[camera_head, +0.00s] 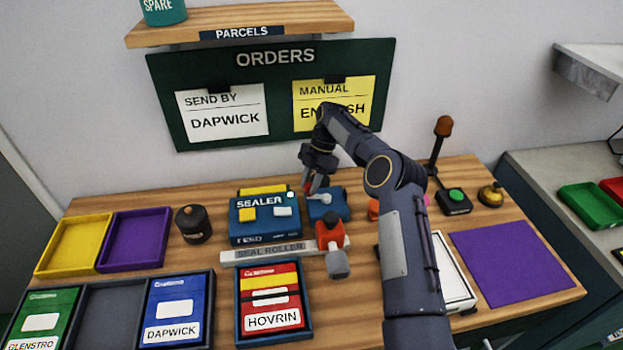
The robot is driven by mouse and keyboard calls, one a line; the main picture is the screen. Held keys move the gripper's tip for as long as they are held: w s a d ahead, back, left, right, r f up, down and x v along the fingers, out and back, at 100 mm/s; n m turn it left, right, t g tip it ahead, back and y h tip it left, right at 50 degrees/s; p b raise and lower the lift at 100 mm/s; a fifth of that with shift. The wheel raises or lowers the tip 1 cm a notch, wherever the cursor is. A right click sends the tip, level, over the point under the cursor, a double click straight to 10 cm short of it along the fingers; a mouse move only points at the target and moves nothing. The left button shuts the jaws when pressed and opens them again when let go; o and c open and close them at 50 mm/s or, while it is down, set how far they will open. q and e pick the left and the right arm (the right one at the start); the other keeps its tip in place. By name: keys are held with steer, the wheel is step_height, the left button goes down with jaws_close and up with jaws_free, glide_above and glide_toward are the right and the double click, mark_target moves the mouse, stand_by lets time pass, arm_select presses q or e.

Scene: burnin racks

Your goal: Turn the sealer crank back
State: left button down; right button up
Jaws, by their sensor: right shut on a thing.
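The blue sealer (265,230) stands in the middle of the wooden table, with a yellow and a white block on its top. Right beside it is a smaller blue crank housing (337,206) with a short grey crank arm (319,199). My right gripper (312,186) reaches down over this housing from behind and is shut on the crank, whose handle is mostly hidden by the fingers. My left gripper is not in view.
A red HOVRIN pack (270,300) sits in a tray nearer. The purple mat (512,262) is clear.

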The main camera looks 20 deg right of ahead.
steer(key=shift+s+a+n+g+h, duration=0.15)
steer(key=shift+s+n+g+h, duration=0.25)
steer(key=shift+n, duration=0.7)
steer(key=shift+s, duration=0.1)
steer(key=o, duration=1)
steer(key=p+v, duration=0.1)
steer(key=v, duration=0.4)
steer(key=p+v, duration=0.3)
steer(key=p, duration=0.4)
steer(key=shift+p, duration=0.4)
